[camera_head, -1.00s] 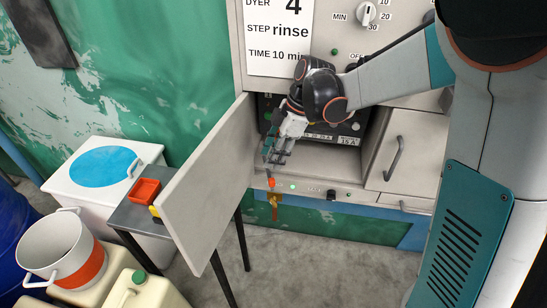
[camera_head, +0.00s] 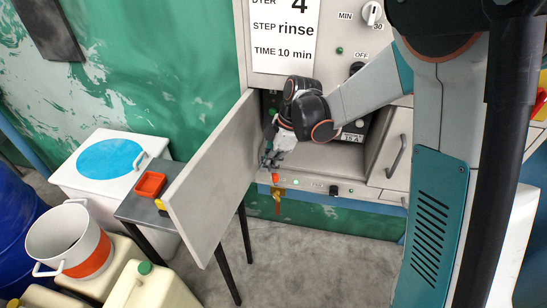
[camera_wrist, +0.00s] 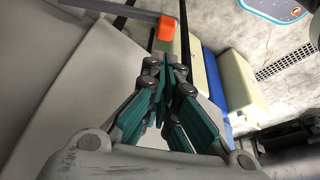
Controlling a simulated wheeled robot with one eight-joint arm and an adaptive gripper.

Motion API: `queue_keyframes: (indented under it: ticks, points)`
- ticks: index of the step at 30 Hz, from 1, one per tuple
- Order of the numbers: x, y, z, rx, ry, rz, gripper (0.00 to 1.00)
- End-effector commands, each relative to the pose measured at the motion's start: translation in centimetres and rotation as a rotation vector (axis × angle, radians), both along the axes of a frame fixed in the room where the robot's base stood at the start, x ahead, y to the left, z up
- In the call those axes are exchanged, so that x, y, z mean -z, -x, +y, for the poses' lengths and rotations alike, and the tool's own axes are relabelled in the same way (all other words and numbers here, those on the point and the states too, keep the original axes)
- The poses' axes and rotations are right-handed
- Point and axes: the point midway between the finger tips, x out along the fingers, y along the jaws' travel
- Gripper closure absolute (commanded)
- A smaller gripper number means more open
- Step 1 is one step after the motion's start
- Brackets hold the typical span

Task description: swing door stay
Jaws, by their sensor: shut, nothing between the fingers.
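The open cabinet door (camera_head: 212,180) is a pale grey panel swung out to the left of the dyer. My gripper (camera_head: 270,162) is shut and empty, low in the opening beside the door's inner face. In the wrist view its teal-padded fingers (camera_wrist: 160,78) meet at the tips, with the pale door panel (camera_wrist: 55,70) on the left. A grey bar with an orange end (camera_wrist: 166,28) lies just beyond the fingertips; it may be the stay. In the head view a small orange piece (camera_head: 275,178) shows just below the gripper. I cannot tell whether they touch.
A dark side table (camera_head: 135,208) with a red tray (camera_head: 150,184) stands left of the door. A white tub with a blue top (camera_head: 110,160), an orange-banded bucket (camera_head: 95,262) and jugs crowd the left. A handled drawer (camera_head: 397,152) is right of the opening. Floor in front is clear.

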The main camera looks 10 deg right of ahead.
Motion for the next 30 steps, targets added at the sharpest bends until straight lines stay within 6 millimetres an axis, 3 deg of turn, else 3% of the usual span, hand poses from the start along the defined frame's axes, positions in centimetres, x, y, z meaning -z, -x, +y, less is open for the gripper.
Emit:
queue_keyframes:
  ticks: [1, 7, 21, 25, 30]
  points:
    - [1.1, 0.0, 0.3, -0.002, 0.000, -0.001, 1.00]
    - [3.0, 0.1, 1.0, -0.002, 0.000, -0.001, 1.00]
    - [3.4, 0.1, 1.2, 0.000, 0.000, 0.000, 1.00]
    - [3.5, 0.1, 0.2, 0.002, 0.000, 0.000, 1.00]
    - [3.5, 0.1, -2.8, 0.004, 0.000, -0.001, 1.00]
